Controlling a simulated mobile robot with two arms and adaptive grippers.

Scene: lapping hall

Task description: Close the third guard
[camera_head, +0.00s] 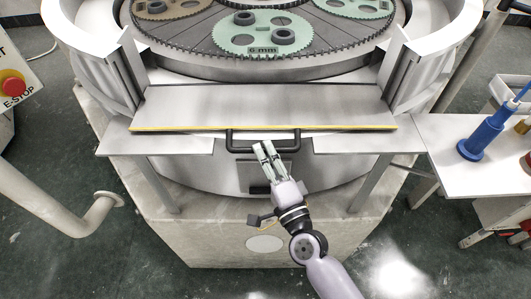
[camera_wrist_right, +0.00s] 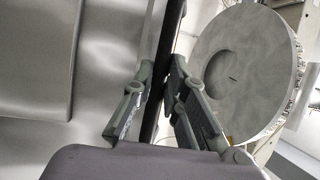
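The guard (camera_head: 262,105) is a grey metal panel with a yellow front edge. It lies folded out flat at the front of the round machine, in the gap between two upright guard walls. A black U-shaped handle (camera_head: 236,145) sticks out from its front edge. My right gripper (camera_head: 264,148) reaches up from below to the middle of the handle. In the right wrist view the two fingers (camera_wrist_right: 161,82) press in from both sides on the dark handle bar (camera_wrist_right: 166,40). My left gripper is not in view.
Upright guard walls stand at left (camera_head: 105,80) and right (camera_head: 405,80). Behind the panel lies a toothed plate with green carriers (camera_head: 262,40). A red E-stop (camera_head: 12,84) is at far left.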

